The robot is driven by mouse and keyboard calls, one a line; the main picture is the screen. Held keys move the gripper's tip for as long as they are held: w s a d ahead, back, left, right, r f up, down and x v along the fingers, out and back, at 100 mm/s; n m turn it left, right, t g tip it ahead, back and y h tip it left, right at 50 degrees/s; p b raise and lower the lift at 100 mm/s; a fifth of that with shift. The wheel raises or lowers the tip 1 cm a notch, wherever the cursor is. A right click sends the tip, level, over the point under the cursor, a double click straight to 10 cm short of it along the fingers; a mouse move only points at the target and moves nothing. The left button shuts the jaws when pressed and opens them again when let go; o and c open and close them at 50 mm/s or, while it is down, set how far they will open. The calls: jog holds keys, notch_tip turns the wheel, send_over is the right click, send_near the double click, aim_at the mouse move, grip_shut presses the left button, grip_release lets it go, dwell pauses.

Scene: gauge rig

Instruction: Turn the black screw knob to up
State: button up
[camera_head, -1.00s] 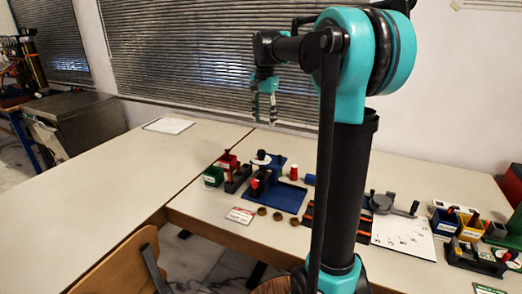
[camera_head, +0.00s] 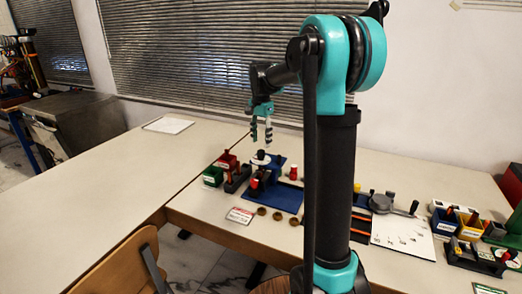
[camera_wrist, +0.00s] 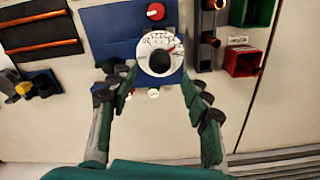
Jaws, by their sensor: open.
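The black screw knob (camera_wrist: 160,61) shows in the wrist view at the centre of a white marked dial (camera_wrist: 150,45). A red mark shows at the dial's right edge. The dial belongs to the gauge rig on a blue base plate (camera_wrist: 107,20). In the head view the white dial (camera_head: 261,158) tops the rig. My gripper (camera_wrist: 159,90) is open, its fingers on either side below the dial in the wrist view, not touching the knob. In the head view my gripper (camera_head: 262,145) hangs just above the rig, pointing down.
A red knob (camera_wrist: 155,12) is on the blue plate. Red (camera_head: 227,161) and green bins (camera_head: 213,176) stand left of the rig. A red cylinder (camera_head: 293,173) stands to its right. Several brass discs (camera_head: 262,211) lie in front. The left table is mostly clear.

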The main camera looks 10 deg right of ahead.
aim_at(261, 151)
jog(key=shift+f, duration=2.5)
grip_shut()
